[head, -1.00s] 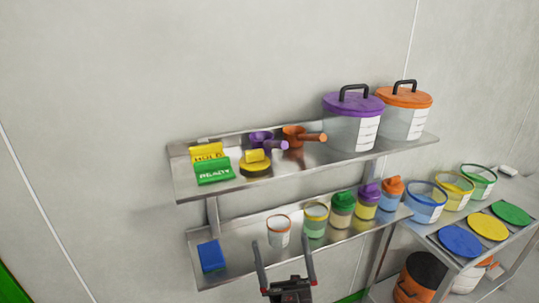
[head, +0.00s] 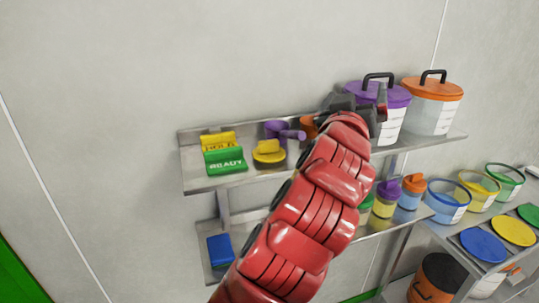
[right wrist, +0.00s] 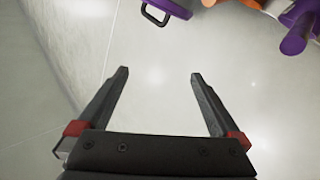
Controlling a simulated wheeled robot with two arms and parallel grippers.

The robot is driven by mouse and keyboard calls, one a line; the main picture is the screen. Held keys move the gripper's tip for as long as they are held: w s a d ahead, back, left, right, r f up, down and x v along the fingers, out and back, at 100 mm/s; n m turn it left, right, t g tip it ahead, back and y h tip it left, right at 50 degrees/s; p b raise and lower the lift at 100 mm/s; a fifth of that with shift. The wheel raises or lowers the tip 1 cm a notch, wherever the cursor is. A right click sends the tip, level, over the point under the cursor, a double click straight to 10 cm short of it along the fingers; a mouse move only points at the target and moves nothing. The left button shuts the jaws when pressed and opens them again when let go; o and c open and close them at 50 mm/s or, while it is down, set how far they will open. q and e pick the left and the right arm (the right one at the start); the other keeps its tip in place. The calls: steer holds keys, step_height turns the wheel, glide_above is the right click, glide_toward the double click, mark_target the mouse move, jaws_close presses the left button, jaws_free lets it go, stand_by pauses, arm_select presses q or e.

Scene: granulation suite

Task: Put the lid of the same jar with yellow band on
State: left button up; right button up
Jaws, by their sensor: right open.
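A yellow lid-like piece with a raised grip (head: 268,152) lies on the upper shelf (head: 230,178), right of the signs. The open jar with the yellow band, seen earlier on the lower shelf, is now hidden behind my red right arm. My right gripper (head: 358,100) is up in front of the purple-lidded container (head: 392,112), right of the yellow piece and apart from it. In the right wrist view the jaws (right wrist: 159,74) are open with nothing between them. My left gripper is not in view.
The yellow and green signs (head: 224,160), a purple scoop (head: 283,133) and an orange-lidded container (head: 433,103) share the upper shelf. Lidded jars (head: 385,198) and a blue block (head: 220,250) stand below. Open tubs (head: 448,202) and flat lids (head: 483,245) are at right.

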steer(key=s+a+f+n+g+y, duration=0.2)
steer(key=s+a+f+y, duration=0.15)
steer(key=f+y, duration=0.2)
steer(key=n+g+y+p, duration=0.2)
steer(key=g+y+p, duration=0.1)
steer(key=y, duration=0.2)
glide_toward(270, 148)
steer(key=p+x, duration=0.4)
steer(key=x, duration=0.1)
steer(key=shift+d+f, duration=0.2)
steer(key=shift+d, duration=0.05)
steer(key=p+x, duration=0.3)
steer(key=x, duration=0.1)
steer(key=shift+w+a+r, duration=0.15)
steer(key=shift+a+r, duration=0.1)
steer(key=shift+w+a+f+y, duration=0.2)
steer(key=shift+w+f+y, duration=0.1)
steer(key=shift+w, duration=0.2)
steer(key=shift+c, duration=0.3)
